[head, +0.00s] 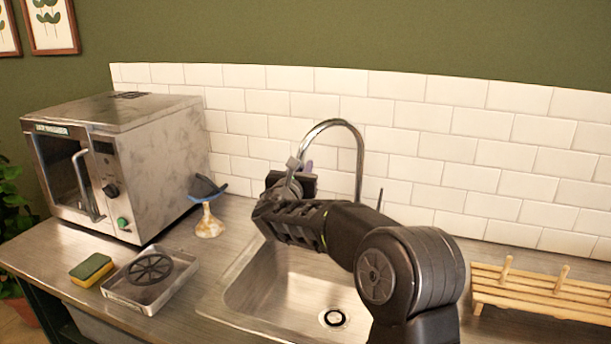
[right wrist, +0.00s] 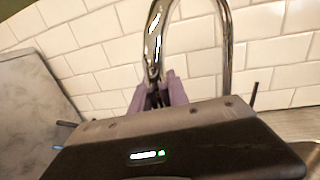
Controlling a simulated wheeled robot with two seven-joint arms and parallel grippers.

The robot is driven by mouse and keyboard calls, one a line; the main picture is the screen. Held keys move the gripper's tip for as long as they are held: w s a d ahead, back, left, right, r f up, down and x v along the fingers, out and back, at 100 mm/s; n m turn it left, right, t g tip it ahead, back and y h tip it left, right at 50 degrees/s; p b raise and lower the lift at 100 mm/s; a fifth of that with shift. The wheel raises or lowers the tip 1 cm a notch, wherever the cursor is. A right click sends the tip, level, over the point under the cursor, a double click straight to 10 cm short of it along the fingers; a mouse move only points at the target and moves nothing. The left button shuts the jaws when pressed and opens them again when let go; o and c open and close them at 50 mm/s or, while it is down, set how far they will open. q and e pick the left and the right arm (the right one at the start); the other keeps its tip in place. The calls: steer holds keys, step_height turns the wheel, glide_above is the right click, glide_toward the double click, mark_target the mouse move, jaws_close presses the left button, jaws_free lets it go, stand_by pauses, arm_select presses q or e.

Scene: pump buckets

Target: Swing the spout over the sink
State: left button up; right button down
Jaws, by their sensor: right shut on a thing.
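The chrome spout (head: 338,122) rises behind the sink and arches over to the left; its bend also fills the upper part of the right wrist view (right wrist: 153,45). My right gripper (head: 305,168) is at the spout's free end. In the right wrist view its purple fingers (right wrist: 158,92) are closed around the lower end of the spout, hiding the tip. The steel sink (head: 236,288) lies below, partly covered by my right arm. The spout's end appears above the sink's back left part; its exact position over the basin is hard to tell. My left gripper is out of view.
A steel microwave (head: 165,155) stands at left. A funnel-like item with a dark top (head: 209,220) stands between it and the sink. A metal tray (head: 135,295) and a sponge (head: 91,270) lie front left. A wooden rack (head: 540,300) is at right. White tiles (head: 450,150) close the back.

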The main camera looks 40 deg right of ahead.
steer(key=s+b, duration=0.7)
steer(key=s, duration=0.3)
steer(key=shift+s+d+f, duration=0.25)
steer(key=shift+s+d, duration=0.1)
steer(key=shift+d, duration=0.05)
steer(key=shift+s, duration=0.1)
stand_by(0.3)
stand_by(0.8)
steer(key=c, duration=1.6)
jaws_free()
steer(key=shift+c, duration=0.2)
steer(key=shift+o, duration=0.7)
steer(key=shift+a+r, duration=0.15)
steer(key=shift+r, duration=0.05)
steer(key=shift+o, duration=0.8)
steer(key=shift+s, duration=0.1)
steer(key=shift+o, duration=0.3)
steer(key=shift+d, duration=0.25)
steer(key=shift+s, duration=0.1)
